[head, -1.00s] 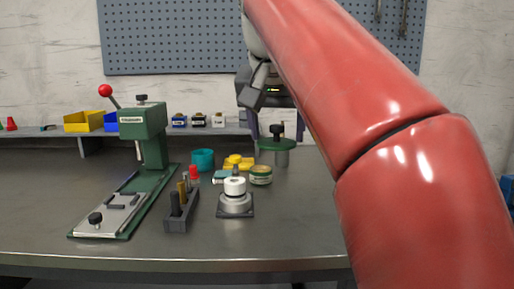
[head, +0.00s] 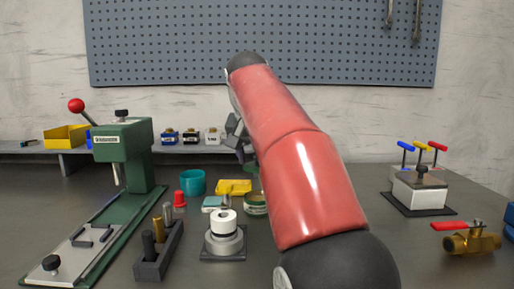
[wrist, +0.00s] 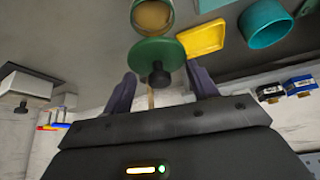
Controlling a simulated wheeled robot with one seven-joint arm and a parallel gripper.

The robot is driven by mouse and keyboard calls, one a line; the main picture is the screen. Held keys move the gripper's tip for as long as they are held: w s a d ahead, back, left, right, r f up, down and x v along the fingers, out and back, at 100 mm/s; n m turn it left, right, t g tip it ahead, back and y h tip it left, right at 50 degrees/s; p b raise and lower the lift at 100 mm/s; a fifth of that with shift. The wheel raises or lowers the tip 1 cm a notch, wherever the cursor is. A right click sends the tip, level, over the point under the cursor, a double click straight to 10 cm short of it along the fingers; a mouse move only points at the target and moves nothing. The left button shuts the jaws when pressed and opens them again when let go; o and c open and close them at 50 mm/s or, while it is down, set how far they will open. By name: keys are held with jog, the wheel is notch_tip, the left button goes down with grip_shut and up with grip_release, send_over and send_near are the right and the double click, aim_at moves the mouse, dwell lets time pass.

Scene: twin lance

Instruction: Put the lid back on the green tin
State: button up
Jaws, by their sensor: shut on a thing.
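The green tin (head: 256,208) stands on the bench, partly hidden by my arm in the head view. In the wrist view the tin (wrist: 153,14) is open at the top edge, with a tan inside. The lid (wrist: 150,50) is a green disc with a black knob. The lid is close to the tin in the wrist view; I cannot tell the gap or height.
A yellow tray (head: 234,186) and teal cup (head: 192,182) stand near the tin. A round fixture with a white top (head: 223,222), tool block (head: 158,250) and green press (head: 128,150) are at left. A valve box (head: 419,190) and brass valve (head: 472,241) are at right.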

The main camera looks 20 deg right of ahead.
jog(key=shift+w+d+f, duration=0.1)
jog(key=shift+w+f, duration=0.1)
jog(key=shift+f, duration=0.5)
jog(key=shift+f+b, duration=1.85)
jog(key=shift+f, duration=0.7)
jog(key=shift+p, duration=0.35)
jog(key=shift+f, duration=0.15)
dwell(0.4)
jog(key=o, duration=1.4)
jog(key=shift+p, duration=0.3)
